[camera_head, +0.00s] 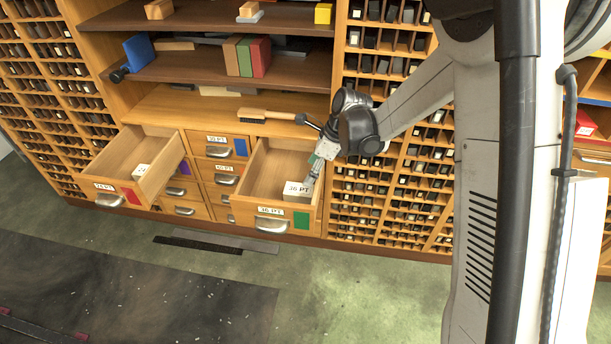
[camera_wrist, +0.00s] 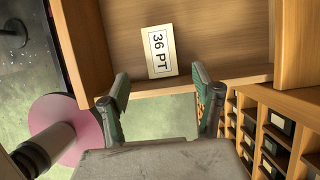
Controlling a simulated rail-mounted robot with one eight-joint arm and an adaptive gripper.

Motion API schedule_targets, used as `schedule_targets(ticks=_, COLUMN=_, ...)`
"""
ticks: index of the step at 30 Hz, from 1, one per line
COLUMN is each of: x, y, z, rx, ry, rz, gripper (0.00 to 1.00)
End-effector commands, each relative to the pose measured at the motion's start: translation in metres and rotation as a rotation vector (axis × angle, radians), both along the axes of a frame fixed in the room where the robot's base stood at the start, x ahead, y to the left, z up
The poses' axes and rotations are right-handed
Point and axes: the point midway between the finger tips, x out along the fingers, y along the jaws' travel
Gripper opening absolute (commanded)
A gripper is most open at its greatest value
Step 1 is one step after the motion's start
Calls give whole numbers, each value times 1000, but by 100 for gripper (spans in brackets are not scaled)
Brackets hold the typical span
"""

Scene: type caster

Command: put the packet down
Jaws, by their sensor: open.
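The packet (camera_head: 297,191), a white block marked "36 PT", lies on the floor of the open right-hand drawer (camera_head: 272,222), near its front. This drawer has a "36 PT" label and a green tag. The packet also shows in the wrist view (camera_wrist: 161,50), lying flat with its label up. My gripper (camera_head: 313,174) is at the drawer's right side, close to the packet. In the wrist view my gripper (camera_wrist: 161,92) has its two fingers wide apart with nothing between them. The packet is beyond the fingertips there, apart from both fingers.
Another open drawer (camera_head: 118,186) with a red tag stands at the left, holding a small white packet (camera_head: 141,170). A brush (camera_head: 265,115) lies on the ledge behind the right drawer. Small-compartment racks (camera_head: 385,200) stand to the right. The floor in front (camera_head: 330,300) is mostly clear.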

Motion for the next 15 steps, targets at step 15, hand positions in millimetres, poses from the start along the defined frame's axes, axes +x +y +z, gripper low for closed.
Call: schedule_targets(ticks=15, x=-9, y=-13, z=34, rx=-18, ry=-44, rz=50, gripper=62)
